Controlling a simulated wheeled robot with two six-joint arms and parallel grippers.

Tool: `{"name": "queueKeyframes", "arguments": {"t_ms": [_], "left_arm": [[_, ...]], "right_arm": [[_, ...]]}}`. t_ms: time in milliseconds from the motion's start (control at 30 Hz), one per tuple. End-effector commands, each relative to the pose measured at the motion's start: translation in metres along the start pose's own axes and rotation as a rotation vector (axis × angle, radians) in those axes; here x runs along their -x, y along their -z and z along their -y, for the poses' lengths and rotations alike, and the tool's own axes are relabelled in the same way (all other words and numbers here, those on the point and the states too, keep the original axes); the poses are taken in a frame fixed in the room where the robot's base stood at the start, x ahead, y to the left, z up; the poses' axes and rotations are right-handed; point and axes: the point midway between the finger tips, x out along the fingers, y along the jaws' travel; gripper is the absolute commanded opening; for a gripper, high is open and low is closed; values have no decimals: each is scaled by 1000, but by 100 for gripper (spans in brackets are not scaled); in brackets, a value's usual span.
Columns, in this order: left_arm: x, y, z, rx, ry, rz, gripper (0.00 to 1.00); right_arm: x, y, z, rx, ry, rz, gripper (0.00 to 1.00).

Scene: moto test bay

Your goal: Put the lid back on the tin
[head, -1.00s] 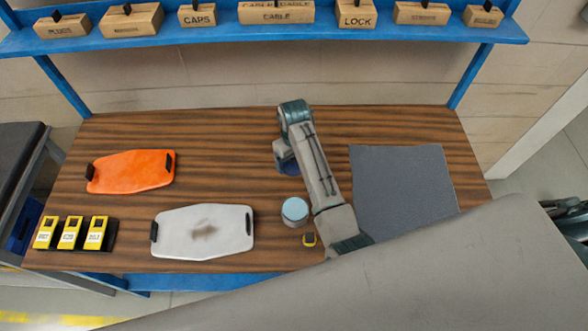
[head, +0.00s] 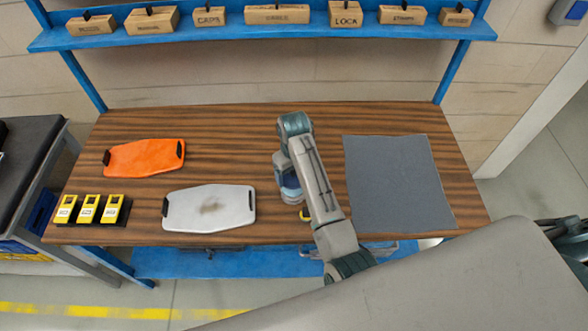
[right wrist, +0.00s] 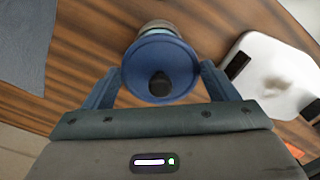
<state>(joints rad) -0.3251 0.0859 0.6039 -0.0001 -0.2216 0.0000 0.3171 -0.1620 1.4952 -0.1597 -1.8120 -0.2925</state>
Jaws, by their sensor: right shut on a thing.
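The lid (right wrist: 150,55) is a round blue disc with a black knob. My right gripper (right wrist: 161,70) is shut on its rim, one finger at each side, in the right wrist view. The tin (right wrist: 160,28), a pale round can, shows partly behind the lid in that view. In the head view the tin (head: 292,195) stands on the table right by my right gripper, partly hidden by it and my arm. The lid is over or very close to the tin; whether they touch I cannot tell. My left gripper is not in view.
A small yellow-and-black item (head: 305,214) lies beside the tin, partly behind my arm. A white board (head: 209,207), an orange board (head: 145,157) and several yellow devices (head: 88,209) are to the left. A grey mat (head: 398,182) lies to the right.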

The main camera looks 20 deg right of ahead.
Motion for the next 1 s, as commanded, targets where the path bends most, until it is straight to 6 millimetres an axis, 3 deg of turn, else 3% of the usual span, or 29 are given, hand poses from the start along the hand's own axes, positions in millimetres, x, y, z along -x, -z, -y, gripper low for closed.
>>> {"name": "queueKeyframes", "arguments": {"t_ms": [133, 267, 367, 533, 667, 767, 1000], "left_arm": [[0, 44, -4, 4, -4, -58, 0], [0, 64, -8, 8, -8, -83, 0], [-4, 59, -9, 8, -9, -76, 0], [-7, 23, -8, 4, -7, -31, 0], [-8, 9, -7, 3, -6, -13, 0], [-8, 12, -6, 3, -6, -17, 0], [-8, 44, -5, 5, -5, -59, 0]], "right_arm": [[-16, -1, 0, 0, 0, 3, 58], [-29, -1, 0, 0, 1, 3, 58], [-39, -1, 0, 0, 1, 3, 58], [-49, -1, 0, 0, 1, 2, 58], [-53, -1, 0, 0, 1, 1, 58], [-54, 0, 0, 0, 1, 1, 58], [-54, 0, 0, 0, 1, 1, 58]]}}
